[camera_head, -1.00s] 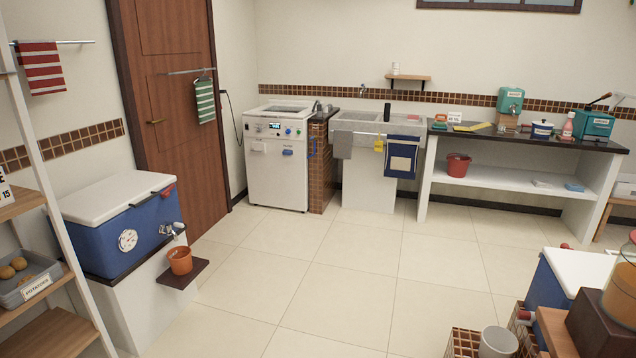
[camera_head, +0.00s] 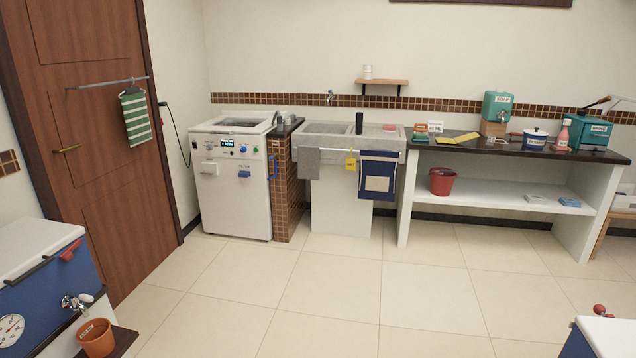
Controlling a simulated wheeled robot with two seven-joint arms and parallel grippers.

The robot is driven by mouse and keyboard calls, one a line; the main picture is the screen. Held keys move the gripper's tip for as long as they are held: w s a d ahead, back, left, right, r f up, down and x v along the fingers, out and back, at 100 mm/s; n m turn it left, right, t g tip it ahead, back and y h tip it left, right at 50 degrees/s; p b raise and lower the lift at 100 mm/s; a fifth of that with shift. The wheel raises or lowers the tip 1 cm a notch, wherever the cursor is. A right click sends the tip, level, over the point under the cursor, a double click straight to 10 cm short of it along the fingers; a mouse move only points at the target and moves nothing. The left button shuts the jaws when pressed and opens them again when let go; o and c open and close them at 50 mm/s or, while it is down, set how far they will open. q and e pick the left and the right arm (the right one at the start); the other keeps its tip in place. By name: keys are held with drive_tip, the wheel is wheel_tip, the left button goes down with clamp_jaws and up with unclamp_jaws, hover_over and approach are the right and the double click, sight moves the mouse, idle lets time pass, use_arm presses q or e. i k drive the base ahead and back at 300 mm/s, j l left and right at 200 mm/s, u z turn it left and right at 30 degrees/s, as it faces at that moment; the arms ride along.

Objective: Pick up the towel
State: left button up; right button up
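Several cloths show in the head view. A green and white striped towel (camera_head: 136,118) hangs from a bar on the brown door at the left. A grey cloth (camera_head: 305,163) and a blue towel with a cream panel (camera_head: 378,175) hang from the rail at the front of the sink. I cannot tell which one is the task's towel. Neither of my grippers is in view.
A white washing machine (camera_head: 232,180) stands left of the sink (camera_head: 325,141). A counter (camera_head: 470,147) runs to the right, with a red bucket (camera_head: 442,181) on its shelf. Blue coolers stand at the lower left (camera_head: 38,285) and lower right (camera_head: 612,338). The tiled floor (camera_head: 330,285) between is clear.

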sight(309, 156)
drive_tip(key=i+j, duration=0.1)
drive_tip(key=i, duration=0.5)
drive_tip(key=i+z, duration=0.1)
drive_tip(key=i, duration=0.5)
drive_tip(key=i+j, duration=0.2)
drive_tip(key=i, duration=0.4)
drive_tip(key=i+j+z, duration=0.1)
drive_tip(key=i, duration=0.5)
drive_tip(key=i+z, duration=0.15)
drive_tip(key=i, duration=2.25)
